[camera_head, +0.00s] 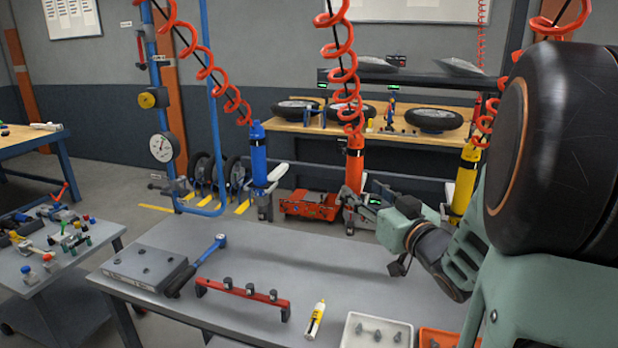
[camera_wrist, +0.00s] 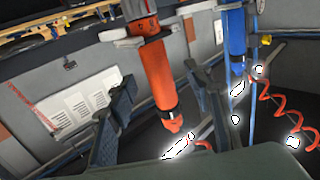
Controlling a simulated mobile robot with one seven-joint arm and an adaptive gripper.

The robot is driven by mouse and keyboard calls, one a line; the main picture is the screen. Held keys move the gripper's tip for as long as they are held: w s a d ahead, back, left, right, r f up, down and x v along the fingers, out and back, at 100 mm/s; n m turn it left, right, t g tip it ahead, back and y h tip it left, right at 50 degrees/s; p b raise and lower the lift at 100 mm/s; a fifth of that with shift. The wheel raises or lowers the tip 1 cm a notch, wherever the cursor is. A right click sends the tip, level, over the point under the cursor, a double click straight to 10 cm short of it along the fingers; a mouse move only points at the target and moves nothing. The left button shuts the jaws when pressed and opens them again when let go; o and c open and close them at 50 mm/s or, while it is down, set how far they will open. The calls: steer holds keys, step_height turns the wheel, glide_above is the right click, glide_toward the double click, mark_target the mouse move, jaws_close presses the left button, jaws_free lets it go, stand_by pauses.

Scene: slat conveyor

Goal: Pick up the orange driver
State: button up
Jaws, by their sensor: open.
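The orange driver (camera_head: 354,165) hangs upright from a red coiled hose at the middle of the head view. Its dark lower end is partly covered by my gripper (camera_head: 368,202), which reaches in from the right. In the wrist view the orange driver (camera_wrist: 154,72) appears upside down and slightly tilted, in the gap between the two dark fingers of my gripper (camera_wrist: 158,88). The fingers are apart, with visible space on both sides of the driver. I cannot tell how far the driver is beyond the fingertips.
A blue driver (camera_head: 259,155) hangs to the left and a yellow driver (camera_head: 466,180) to the right, partly behind my arm. A grey table (camera_head: 255,265) in front holds a hammer-like tool, a red rack (camera_head: 243,295), a yellow-white bottle (camera_head: 315,320) and a white tray (camera_head: 350,335).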

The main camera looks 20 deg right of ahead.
mark_target(357, 185)
steer(key=shift+w+f+p, duration=0.15)
steer(key=shift+w, duration=1.45)
steer(key=shift+w+f+p, duration=0.1)
steer(key=shift+w+p, duration=0.05)
steer(key=shift+w, duration=1.4)
jaws_close()
steer(key=shift+r, duration=0.15)
